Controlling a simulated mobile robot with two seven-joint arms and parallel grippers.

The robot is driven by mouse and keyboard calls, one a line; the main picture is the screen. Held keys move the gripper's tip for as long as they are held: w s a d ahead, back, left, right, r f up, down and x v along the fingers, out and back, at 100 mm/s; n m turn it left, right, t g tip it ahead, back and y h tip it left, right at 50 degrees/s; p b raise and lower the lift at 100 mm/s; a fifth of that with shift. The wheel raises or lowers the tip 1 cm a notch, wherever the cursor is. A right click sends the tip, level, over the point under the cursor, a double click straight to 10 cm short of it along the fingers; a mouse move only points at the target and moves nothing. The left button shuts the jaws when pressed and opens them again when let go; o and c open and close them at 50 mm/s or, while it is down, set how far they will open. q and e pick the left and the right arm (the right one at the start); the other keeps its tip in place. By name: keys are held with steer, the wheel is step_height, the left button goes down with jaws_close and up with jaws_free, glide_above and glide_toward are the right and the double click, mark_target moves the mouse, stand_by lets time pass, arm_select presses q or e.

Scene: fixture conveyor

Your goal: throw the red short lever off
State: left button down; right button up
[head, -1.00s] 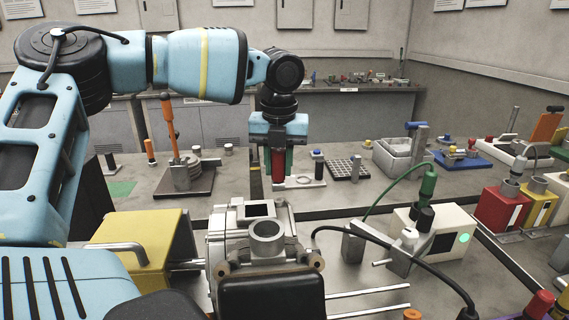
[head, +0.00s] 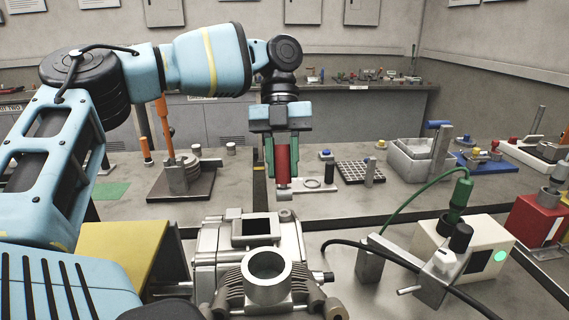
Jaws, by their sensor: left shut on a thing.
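The red short lever (head: 283,158) stands roughly upright, with its lower end at a small silver pivot (head: 285,194) beside a flat light plate with a ring (head: 318,185). My left gripper (head: 282,165) points straight down from above and is shut on the red lever. Its green-faced fingers lie on the lever's left and right sides. The top of the lever is hidden by the gripper body. My right gripper is out of view.
A tall orange lever (head: 165,128) on a dark base stands left of the gripper. A black grid tray (head: 356,172) and a grey open box (head: 410,160) stand to the right. A large metal housing (head: 265,275) fills the near foreground.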

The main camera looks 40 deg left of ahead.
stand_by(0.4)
arm_select(q)
steer(key=c, duration=1.1)
jaws_free()
steer(key=shift+w+a+r, duration=0.1)
steer(key=shift+v, duration=3.75)
steer(key=shift+w+a, duration=0.1)
